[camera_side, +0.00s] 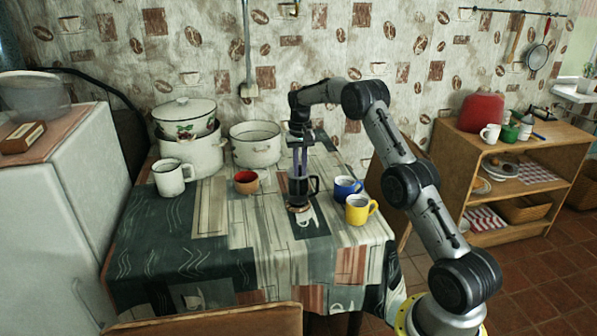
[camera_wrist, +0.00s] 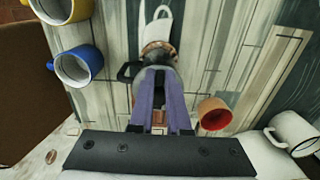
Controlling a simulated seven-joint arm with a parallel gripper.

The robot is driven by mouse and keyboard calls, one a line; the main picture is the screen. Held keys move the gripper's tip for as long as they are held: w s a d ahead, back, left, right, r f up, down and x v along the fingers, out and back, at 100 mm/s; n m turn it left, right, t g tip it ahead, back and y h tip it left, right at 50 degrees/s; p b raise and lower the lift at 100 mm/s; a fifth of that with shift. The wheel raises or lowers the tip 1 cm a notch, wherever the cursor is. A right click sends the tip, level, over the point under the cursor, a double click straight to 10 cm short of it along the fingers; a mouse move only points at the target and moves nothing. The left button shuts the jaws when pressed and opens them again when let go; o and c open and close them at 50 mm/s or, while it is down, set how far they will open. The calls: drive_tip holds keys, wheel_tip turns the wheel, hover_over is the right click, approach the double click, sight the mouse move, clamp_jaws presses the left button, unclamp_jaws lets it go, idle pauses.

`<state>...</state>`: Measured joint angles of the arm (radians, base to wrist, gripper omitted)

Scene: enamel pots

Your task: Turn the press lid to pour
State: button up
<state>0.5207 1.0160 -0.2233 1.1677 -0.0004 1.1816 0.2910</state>
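The press (camera_side: 300,190) is a dark, narrow pot with a black handle, standing upright on a brownish round base near the table's middle. In the wrist view its dark body (camera_wrist: 157,56) shows beyond my fingertips, with the handle to the left. My gripper (camera_side: 299,172) points straight down over the press, its fingers at the top of it. In the wrist view the two purplish fingers of my gripper (camera_wrist: 161,74) stand slightly apart, one on each side of the press top. The lid and its knob are mostly hidden by the fingers, so I cannot tell whether they grip it.
A blue mug (camera_side: 346,188) and a yellow mug (camera_side: 359,209) stand right of the press. A red-brown cup (camera_side: 246,182) and a white mug (camera_side: 171,177) stand left. White pots (camera_side: 257,146) are at the back. The table's front (camera_side: 230,265) is clear.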

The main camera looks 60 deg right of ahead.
clamp_jaws()
drive_tip(key=shift+s+d+n, duration=0.1)
drive_tip(key=shift+d+n, duration=0.05)
drive_tip(key=shift+n, duration=0.6)
drive_tip(key=shift+s+d+n, duration=0.1)
drive_tip(key=shift+d+n, duration=0.05)
drive_tip(key=shift+n, duration=0.6)
drive_tip(key=shift+s+d+n, duration=0.1)
drive_tip(key=shift+d+n, duration=0.1)
drive_tip(key=shift+n, duration=0.4)
drive_tip(key=shift+d+n, duration=0.15)
drive_tip(key=shift+n, duration=0.75)
drive_tip(key=shift+s+d+n, duration=0.1)
drive_tip(key=shift+d+n, duration=0.1)
drive_tip(key=shift+n, duration=0.55)
drive_tip(key=shift+d+n, duration=0.2)
drive_tip(key=shift+n, duration=0.55)
